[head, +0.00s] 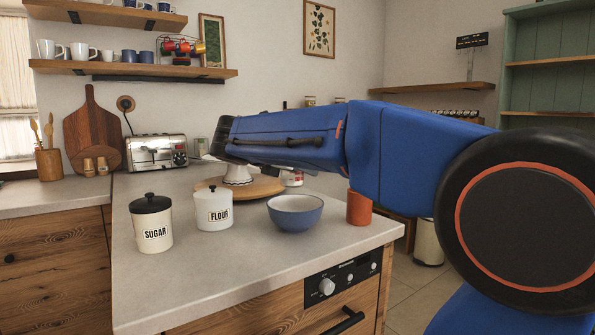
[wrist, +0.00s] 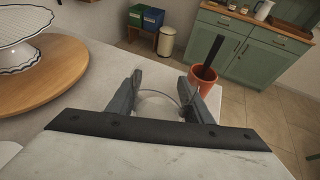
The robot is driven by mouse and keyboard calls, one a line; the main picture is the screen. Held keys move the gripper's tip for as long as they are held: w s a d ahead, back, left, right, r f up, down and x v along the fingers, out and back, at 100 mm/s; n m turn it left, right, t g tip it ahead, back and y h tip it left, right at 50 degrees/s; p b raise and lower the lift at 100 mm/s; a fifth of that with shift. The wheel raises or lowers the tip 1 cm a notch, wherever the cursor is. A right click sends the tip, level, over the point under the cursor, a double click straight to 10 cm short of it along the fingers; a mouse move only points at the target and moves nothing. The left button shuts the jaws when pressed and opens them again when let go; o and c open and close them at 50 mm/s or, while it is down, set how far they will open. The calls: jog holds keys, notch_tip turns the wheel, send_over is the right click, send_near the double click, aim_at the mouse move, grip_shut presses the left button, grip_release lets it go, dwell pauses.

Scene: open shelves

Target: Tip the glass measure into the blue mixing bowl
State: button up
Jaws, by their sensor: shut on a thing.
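The glass measure (wrist: 160,104) is clear and hard to see. In the wrist view it sits between the two fingers of my gripper (wrist: 162,86), which is shut on it. I cannot tell its tilt or what is in it. In the head view my arm hides the fingers, and I cannot make out the glass there. The blue mixing bowl (head: 295,214) stands upright on the counter, to the right of the flour canister and below my forearm. I cannot make out the bowl in the wrist view.
Sugar (head: 152,228) and flour (head: 214,213) canisters stand left of the bowl. An orange pot (head: 360,207) stands right of it by the counter's edge; the wrist view shows a dark utensil inside. A cake stand (wrist: 22,38) sits on a round wooden board (wrist: 62,72). The front counter (head: 215,275) is clear.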

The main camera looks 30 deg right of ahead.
aim_at(298, 185)
jog(key=f+g+y, duration=0.1)
jog(key=s+a+f+n+g+y, duration=0.1)
jog(key=y, duration=0.1)
jog(key=s+f+g+y, duration=0.1)
jog(key=g+y, duration=0.1)
jog(key=shift+a+f+n, duration=0.2)
jog(key=shift+a+n, duration=0.1)
jog(key=shift+n, duration=0.1)
jog(key=shift+s+a+f+n+g+y, duration=0.3)
jog(key=shift+f+g+y, duration=0.4)
jog(key=shift+g+y, duration=0.2)
jog(key=shift+s+a+f+n+g+y, duration=0.25)
jog(key=shift+f+g+y, duration=0.4)
jog(key=shift+g+y, duration=0.25)
jog(key=shift+s+a+f+n+g+y, duration=0.3)
jog(key=shift+f+g+y, duration=0.4)
jog(key=shift+g+y, duration=0.15)
